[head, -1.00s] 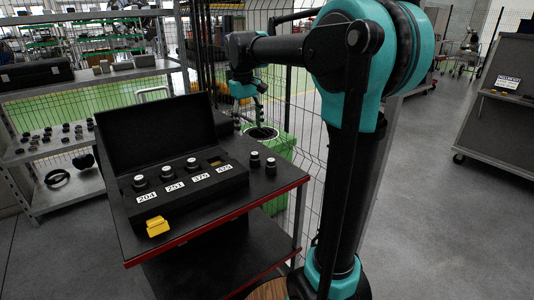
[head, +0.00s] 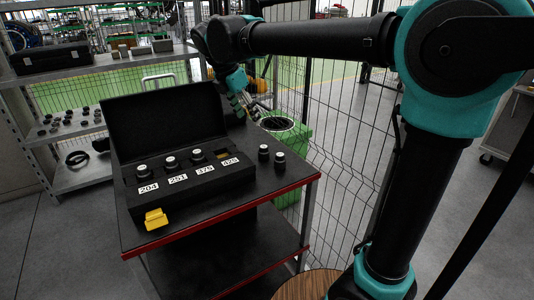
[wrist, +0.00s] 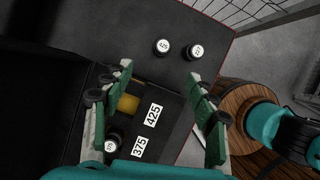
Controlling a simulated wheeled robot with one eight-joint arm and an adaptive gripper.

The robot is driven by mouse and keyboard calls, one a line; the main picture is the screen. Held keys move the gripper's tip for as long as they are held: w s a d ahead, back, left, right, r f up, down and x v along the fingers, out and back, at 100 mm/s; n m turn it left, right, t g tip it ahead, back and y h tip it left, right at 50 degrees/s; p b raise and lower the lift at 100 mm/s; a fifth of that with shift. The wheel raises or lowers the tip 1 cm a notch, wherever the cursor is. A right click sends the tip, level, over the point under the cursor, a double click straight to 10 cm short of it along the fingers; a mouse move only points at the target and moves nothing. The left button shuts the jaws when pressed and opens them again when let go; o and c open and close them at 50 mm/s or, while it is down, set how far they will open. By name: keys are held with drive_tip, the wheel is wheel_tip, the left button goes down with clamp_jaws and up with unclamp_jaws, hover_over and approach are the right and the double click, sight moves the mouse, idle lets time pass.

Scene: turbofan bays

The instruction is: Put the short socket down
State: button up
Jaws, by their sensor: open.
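Two dark sockets with pale tops stand upright on the black cart top, right of the case: one (head: 263,153) and another (head: 279,160). In the wrist view they show as the socket marked 425 (wrist: 162,47) and a second socket (wrist: 195,52). I cannot tell which is the short one. My gripper (wrist: 158,75) is open and empty, above the cart, with both sockets beyond its fingertips in the wrist view.
The open black case (head: 190,185) has slots labelled 204, 251, 375 and 425. Sockets stand at the first three; the 425 slot shows a yellow inside. A yellow latch (head: 156,218) is on its front. A green bin (head: 290,135) and wire fence (head: 345,170) stand behind.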

hover_over(263, 147)
drive_tip(key=s+a, duration=0.1)
drive_tip(key=a, duration=0.1)
wheel_tip(263, 147, down, 8)
drive_tip(key=shift+s+x, duration=0.15)
drive_tip(key=shift+x, duration=1.15)
drive_tip(key=shift+s+x, duration=0.15)
drive_tip(key=shift+x, duration=1.2)
drive_tip(key=shift+d, duration=0.15)
drive_tip(key=shift+c, duration=0.6)
clamp_jaws()
